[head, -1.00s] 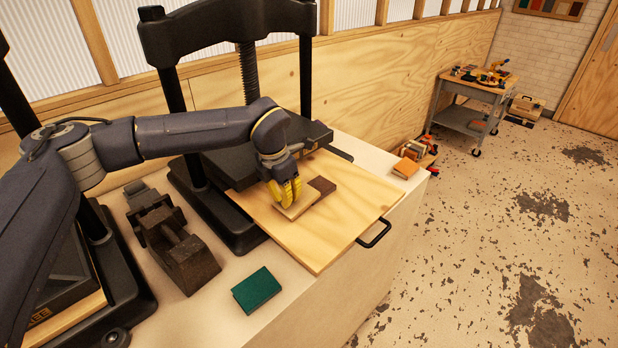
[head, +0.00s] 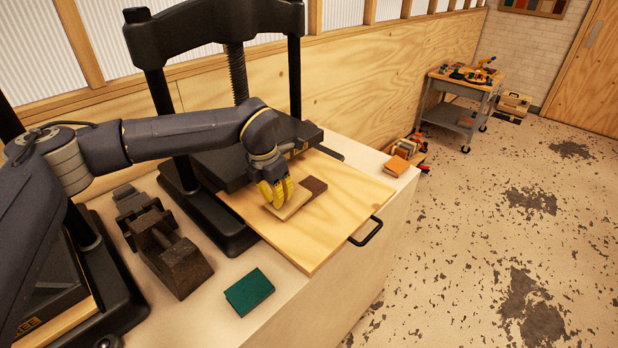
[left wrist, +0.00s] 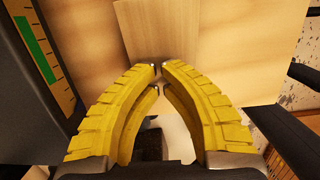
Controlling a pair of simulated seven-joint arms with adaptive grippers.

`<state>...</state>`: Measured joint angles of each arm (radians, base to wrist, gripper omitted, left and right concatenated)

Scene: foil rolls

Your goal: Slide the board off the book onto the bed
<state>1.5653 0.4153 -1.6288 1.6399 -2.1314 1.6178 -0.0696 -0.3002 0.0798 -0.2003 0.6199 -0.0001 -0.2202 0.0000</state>
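A small pale wooden board (head: 290,206) lies with a dark brown book (head: 315,187) on the plywood bed (head: 340,215) of the black press. The board's edge meets the book's near-left side; whether it still overlaps the book is hard to tell. My left gripper (head: 274,196) has yellow fingers pointing down at the board's left part. In the left wrist view its fingertips (left wrist: 159,70) come together, with nothing visible between them, over the edge of the board (left wrist: 160,28). The fingers hide part of the board. My right gripper is not in view.
The press screw and posts stand behind my left arm. A green book (head: 249,291) and a dark metal block (head: 172,255) are on the bench. The bed has a black handle (head: 367,231) at its right edge. The bed's near part is clear.

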